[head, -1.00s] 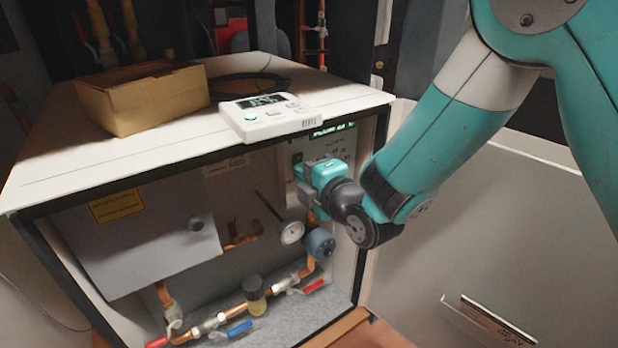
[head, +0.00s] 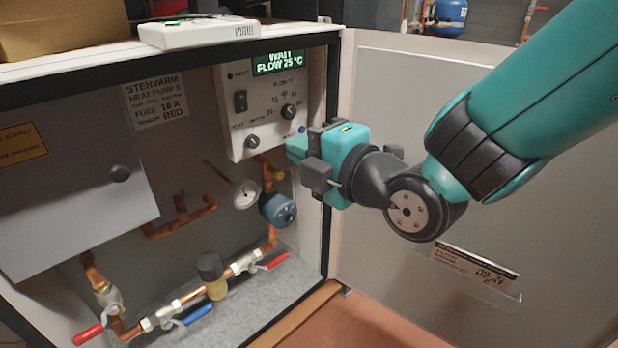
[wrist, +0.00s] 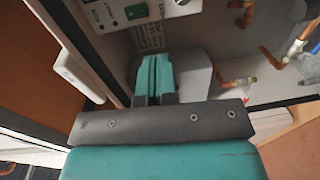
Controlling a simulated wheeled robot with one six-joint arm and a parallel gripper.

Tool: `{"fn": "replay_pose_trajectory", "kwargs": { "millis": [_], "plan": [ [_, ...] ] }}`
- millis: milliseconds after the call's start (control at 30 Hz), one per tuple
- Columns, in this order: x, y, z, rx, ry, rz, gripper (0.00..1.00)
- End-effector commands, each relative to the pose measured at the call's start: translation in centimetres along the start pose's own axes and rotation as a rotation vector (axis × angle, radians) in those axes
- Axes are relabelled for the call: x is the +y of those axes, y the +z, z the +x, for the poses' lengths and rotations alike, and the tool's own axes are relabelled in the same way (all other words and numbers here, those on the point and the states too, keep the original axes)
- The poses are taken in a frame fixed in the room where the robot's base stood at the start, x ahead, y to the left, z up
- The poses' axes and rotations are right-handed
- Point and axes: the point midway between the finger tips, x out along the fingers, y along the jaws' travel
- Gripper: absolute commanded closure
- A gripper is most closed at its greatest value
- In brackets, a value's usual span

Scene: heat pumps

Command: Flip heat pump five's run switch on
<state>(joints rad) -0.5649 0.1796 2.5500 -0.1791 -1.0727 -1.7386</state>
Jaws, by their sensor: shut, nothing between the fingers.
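Heat pump five is the open white cabinet with a label reading "STENVARM HEAT PUMP 5" (head: 158,100). Its control panel (head: 262,108) has a lit display (head: 278,61) reading "WAIT FLOW 25 °C". A green rocker switch (head: 240,101) sits on the panel's left, and it also shows in the wrist view (wrist: 136,11). I cannot tell which way it is tipped. Two dark knobs are on the panel, one (head: 289,111) to the right and one (head: 253,141) below. My gripper (head: 294,150) is shut and empty, just right of and below the panel, apart from the switch.
Copper pipes with red (head: 88,334) and blue (head: 198,314) valve handles and a round gauge (head: 245,194) lie below the panel. A grey box (head: 70,200) fills the cabinet's left. A white controller (head: 197,32) and a cardboard box (head: 62,27) are on top. The open door is at right.

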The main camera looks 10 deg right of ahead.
Motion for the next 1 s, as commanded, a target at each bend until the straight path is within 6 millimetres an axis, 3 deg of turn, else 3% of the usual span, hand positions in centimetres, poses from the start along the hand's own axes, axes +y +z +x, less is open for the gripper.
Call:
{"fn": "replay_pose_trajectory", "kwargs": {
  "millis": [700, 867, 1000],
  "plan": [
    [0.1, 0.2, -1.1, -0.01, -0.019, 0.035, 1.0],
    [0.8, 0.7, -2.3, -0.024, -0.189, 0.298, 1.0],
    [1.5, 0.5, -5.4, -0.1, -0.461, 0.706, 1.0]
  ]
}}
